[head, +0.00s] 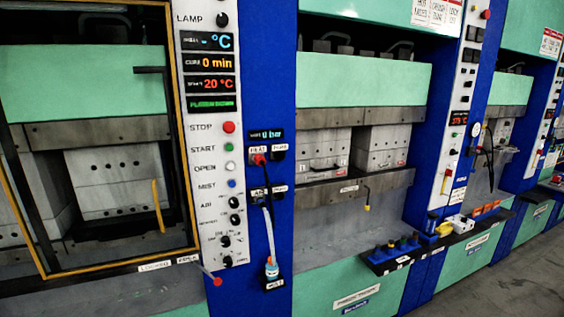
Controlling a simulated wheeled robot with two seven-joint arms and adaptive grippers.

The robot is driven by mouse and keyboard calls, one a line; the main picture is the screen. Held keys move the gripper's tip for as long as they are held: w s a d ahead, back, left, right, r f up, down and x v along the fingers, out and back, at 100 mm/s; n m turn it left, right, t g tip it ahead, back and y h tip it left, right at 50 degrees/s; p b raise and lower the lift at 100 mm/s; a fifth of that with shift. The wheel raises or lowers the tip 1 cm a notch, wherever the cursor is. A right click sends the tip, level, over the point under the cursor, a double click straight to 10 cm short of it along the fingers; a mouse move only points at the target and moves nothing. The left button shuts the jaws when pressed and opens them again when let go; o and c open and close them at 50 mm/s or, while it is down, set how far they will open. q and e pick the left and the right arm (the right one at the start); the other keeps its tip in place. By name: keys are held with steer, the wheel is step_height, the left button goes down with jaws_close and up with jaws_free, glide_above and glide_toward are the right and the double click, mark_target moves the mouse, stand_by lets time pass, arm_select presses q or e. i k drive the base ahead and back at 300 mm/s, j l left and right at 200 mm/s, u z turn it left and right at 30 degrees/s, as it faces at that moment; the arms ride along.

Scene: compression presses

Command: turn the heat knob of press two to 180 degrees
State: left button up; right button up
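The nearest press's white control panel (210,130) stands left of centre. Its displays read "- °C", "0 min" and, in red, "20 °C" (209,84), with a green line of text below. I cannot tell which press is number two. Neither gripper is in view.
A yellow-edged guard frame (186,130) covers the left press opening. A lever with a red ball (217,282) juts out below the panel. Blue columns hold a hose and cable. A dark shelf with coloured items (395,248) projects at right. Grey floor (510,275) is clear at lower right.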

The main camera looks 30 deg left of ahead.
mark_target(224, 241)
steer(key=u, duration=1.45)
